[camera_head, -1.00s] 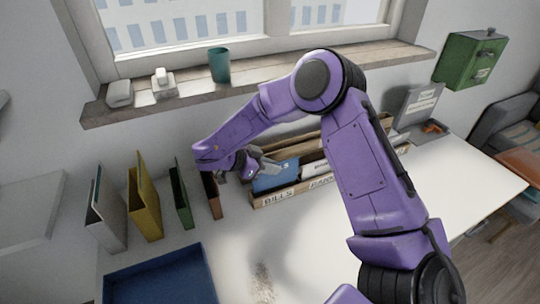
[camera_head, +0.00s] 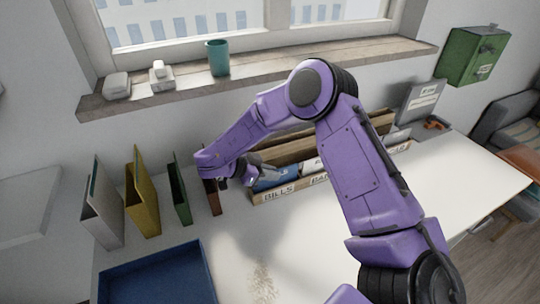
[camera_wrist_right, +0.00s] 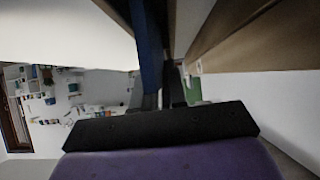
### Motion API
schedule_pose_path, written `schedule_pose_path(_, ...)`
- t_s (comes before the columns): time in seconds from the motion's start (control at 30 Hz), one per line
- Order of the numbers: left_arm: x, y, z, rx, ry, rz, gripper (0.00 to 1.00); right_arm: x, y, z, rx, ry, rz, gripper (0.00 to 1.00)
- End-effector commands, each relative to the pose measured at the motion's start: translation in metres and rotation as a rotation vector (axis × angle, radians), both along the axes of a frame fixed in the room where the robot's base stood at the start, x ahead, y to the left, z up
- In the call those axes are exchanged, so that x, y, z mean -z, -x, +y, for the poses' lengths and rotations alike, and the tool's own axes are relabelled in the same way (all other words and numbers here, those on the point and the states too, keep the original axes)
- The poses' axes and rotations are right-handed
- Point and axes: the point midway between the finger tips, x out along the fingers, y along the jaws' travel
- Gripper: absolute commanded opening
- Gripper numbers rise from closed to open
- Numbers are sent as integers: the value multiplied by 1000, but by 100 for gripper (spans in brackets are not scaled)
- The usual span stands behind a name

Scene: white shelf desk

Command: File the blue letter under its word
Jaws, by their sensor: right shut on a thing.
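The blue letter (camera_head: 276,178) stands in the left compartment of the wooden sorter, behind the front strip marked BILLS (camera_head: 280,193). Its lower part is hidden by that strip. My right gripper (camera_head: 257,171) is shut on the letter's left upper part. In the right wrist view, the blue letter (camera_wrist_right: 149,45) shows edge-on at the fingertips (camera_wrist_right: 164,94), close to brown sorter walls. My right arm covers the middle of the sorter and hides part of its other labels. My left gripper is not in view.
Upright grey, yellow (camera_head: 142,196), green and brown binders stand left of the sorter. A blue tray (camera_head: 160,275) lies at the front left. A teal cup (camera_head: 218,58) stands on the sill. The white desk (camera_head: 450,180) is bare on the right.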

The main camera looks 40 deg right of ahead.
Motion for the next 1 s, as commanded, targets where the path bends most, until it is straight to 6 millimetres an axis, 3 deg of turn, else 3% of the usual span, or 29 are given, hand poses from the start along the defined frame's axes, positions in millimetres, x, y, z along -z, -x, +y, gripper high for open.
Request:
schedule_pose_path(0.03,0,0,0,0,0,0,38,0,0,0,0,0,0,0)
schedule_pose_path(0.1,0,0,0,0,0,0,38,0,0,0,0,0,0,28)
schedule_pose_path(0.13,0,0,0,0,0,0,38,0,0,0,0,0,0,38)
schedule_pose_path(0.17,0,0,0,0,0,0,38,0,0,0,0,0,0,42)
schedule_pose_path(0.67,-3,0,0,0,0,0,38,-5,0,0,1,0,-1,42)
schedule_pose_path(1.0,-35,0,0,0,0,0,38,-72,0,0,0,0,-2,42)
